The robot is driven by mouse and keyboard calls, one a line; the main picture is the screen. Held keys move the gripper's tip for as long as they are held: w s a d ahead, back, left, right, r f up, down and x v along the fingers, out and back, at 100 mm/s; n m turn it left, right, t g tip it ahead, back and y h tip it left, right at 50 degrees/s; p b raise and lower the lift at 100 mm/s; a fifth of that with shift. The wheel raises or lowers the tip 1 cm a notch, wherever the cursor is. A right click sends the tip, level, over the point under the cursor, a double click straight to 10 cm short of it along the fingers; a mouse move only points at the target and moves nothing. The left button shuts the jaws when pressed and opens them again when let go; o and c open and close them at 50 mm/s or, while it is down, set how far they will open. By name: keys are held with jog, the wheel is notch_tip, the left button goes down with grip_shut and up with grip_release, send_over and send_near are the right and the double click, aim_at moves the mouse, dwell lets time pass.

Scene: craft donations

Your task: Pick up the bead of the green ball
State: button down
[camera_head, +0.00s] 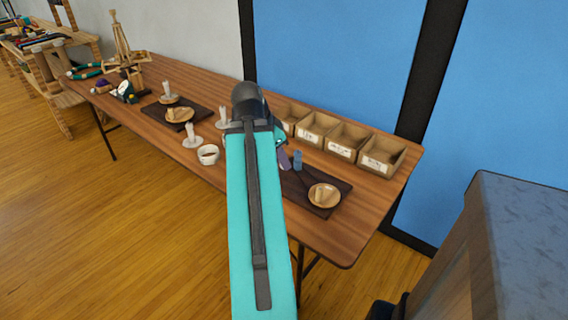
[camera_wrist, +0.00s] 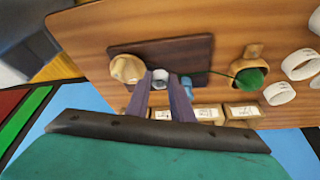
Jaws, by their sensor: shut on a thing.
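The green ball (camera_wrist: 250,77) sits in a wooden holder (camera_wrist: 253,51) at the right of the wrist view. A thin dark string runs left from it toward my fingers. My gripper (camera_wrist: 161,78) is over the dark mat (camera_wrist: 193,50), its two purple-grey fingers closed on a small pale grey piece (camera_wrist: 160,74), which I take to be the bead; the fingers partly hide it. In the head view my gripper (camera_head: 285,160) is partly hidden by my arm, and the ball and bead cannot be seen.
A blue cylinder (camera_head: 297,160) stands close to my fingers. A wooden dish (camera_head: 331,204) is on the same mat. Open labelled boxes (camera_head: 344,142) line the table's back edge.

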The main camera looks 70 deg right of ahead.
jog(key=shift+s+a+b, duration=0.1)
jog(key=shift+a+b, duration=0.45)
jog(key=shift+b, duration=1.15)
jog(key=w+a+f+n+t, duration=0.15)
jog(key=w+a+n, duration=0.35)
jog(key=w, duration=0.5)
jog(key=w+a+r+n+t, duration=0.15)
jog(key=w+a+n, duration=0.35)
jog(key=w, duration=0.5)
jog(key=w+a+f+n+t, duration=0.2)
jog(key=w+a+n, duration=0.1)
jog(key=w+a, duration=0.55)
jog(key=w+a+n+y, duration=0.1)
jog(key=w+a+n, duration=0.3)
jog(key=a, duration=0.6)
jog(key=w+a+n+t+y, duration=0.1)
jog(key=w+a+n, duration=0.2)
jog(key=w+a, duration=0.4)
jog(key=w+a+n+t+y, duration=0.1)
jog(key=w+a+n, duration=0.3)
jog(key=a, duration=1)
jog(key=shift+w+f+n+y, duration=0.2)
jog(key=shift+w+n+y, duration=0.15)
jog(key=shift+w, duration=0.5)
jog(key=shift+d, duration=0.1)
